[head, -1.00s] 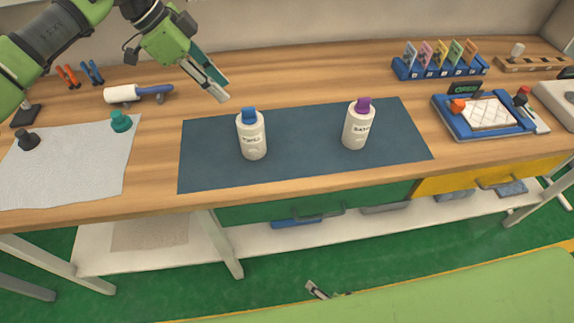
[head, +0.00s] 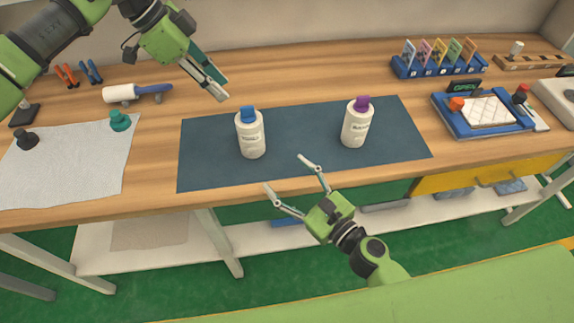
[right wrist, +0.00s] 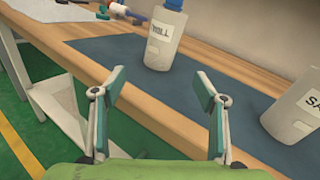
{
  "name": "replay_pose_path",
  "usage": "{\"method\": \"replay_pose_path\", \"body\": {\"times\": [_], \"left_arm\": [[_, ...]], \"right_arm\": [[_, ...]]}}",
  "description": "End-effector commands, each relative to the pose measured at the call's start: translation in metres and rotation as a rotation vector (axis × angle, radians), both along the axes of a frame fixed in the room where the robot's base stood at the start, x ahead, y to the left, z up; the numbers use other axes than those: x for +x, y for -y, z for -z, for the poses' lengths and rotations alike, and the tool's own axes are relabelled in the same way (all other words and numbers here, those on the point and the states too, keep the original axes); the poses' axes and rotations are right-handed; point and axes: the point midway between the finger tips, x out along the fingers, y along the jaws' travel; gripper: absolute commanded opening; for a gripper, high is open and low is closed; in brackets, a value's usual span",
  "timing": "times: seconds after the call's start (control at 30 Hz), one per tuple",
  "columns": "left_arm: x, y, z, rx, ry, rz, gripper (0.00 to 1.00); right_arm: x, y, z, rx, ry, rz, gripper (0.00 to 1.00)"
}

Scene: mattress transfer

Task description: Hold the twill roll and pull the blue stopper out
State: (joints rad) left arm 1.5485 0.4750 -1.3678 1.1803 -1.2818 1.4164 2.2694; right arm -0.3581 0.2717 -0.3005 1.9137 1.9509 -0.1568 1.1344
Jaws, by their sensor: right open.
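The pictures show a white bottle (head: 251,140) with a blue stopper (head: 248,114) in its top, upright on the dark mat (head: 300,160). In the right wrist view its label, partly legible, seems to read TWILL on the bottle (right wrist: 160,45); the blue stopper (right wrist: 174,3) is cut by the top edge. My right gripper (head: 286,172) is open and empty at the front edge of the table, short of the bottle and to its right. My left gripper (head: 222,92) is above the table, behind and left of the bottle; its finger gap is unclear.
A second white bottle (head: 356,128) with a purple stopper (head: 362,103) stands on the mat's right. A blue tray (head: 456,124) is at right. The mat between the bottles is clear.

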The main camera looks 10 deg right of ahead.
Motion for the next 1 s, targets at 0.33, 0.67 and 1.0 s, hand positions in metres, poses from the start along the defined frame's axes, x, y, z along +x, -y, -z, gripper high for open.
{"method": "replay_pose_path", "body": {"times": [0.33,0.67,1.0], "left_arm": [[0.0,0.0,0.0,0.0,0.0,0.0,0.28],[0.0,0.0,0.0,0.0,0.0,0.0,0.28],[0.0,0.0,0.0,0.0,0.0,0.0,0.28]], "right_arm": [[0.025,-0.004,-0.018,0.181,-0.055,-0.032,0.66],[0.072,-0.033,-0.019,0.18,-0.054,-0.032,0.66],[0.122,-0.064,-0.018,0.182,-0.056,-0.03,0.66]]}}
